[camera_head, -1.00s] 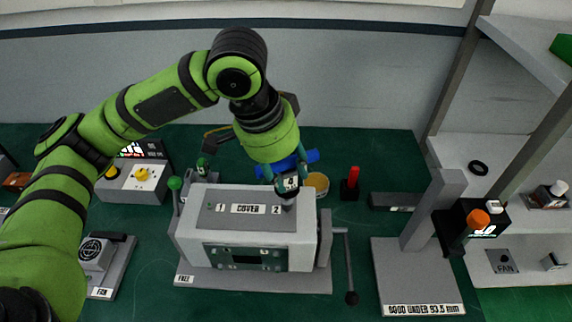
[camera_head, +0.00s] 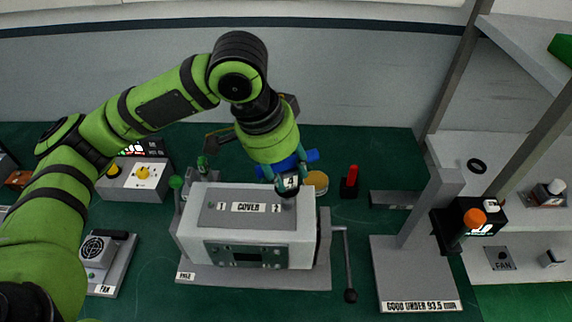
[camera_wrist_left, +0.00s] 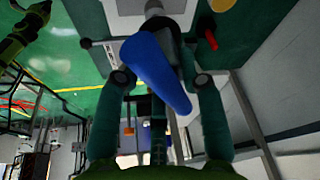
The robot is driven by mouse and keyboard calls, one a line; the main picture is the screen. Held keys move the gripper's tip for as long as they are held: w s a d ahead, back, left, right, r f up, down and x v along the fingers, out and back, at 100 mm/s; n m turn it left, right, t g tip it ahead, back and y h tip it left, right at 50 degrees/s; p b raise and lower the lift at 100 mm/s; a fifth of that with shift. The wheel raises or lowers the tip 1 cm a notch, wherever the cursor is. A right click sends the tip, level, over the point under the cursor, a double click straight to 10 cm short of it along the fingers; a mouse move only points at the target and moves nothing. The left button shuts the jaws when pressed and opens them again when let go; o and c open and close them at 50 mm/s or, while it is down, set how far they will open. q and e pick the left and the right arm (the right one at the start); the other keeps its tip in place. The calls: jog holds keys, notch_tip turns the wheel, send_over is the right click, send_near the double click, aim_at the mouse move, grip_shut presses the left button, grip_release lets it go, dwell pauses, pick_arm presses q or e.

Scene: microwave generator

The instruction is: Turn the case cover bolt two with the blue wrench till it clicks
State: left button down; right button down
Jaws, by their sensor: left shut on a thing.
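My left gripper (camera_head: 287,178) is shut on the blue wrench (camera_head: 303,158), above the right end of the grey case cover (camera_head: 240,195). The wrench's dark head, with a white tag, is down over the spot beside the label "2" (camera_head: 276,208). It hides bolt two, so I cannot tell how well it is seated. In the left wrist view the blue wrench handle (camera_wrist_left: 155,70) lies between the two teal fingers. The cover's label "1" (camera_head: 222,206) is at its left end. My right gripper is not in view.
A grey gauge stand (camera_head: 415,270) is at the right. Green table shows bare between them.

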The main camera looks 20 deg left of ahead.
pick_arm(q)
jog(key=shift+f, duration=0.5)
dwell(0.6)
jog(key=shift+r+m+p, duration=0.15)
jog(key=shift+m+p, duration=0.15)
jog(key=shift+p, duration=0.1)
jog(key=shift+a+m+g+h+p, duration=0.15)
jog(key=shift+m+g+h+p, duration=0.2)
jog(key=shift+m+p, duration=1.15)
jog(key=shift+m, duration=0.5)
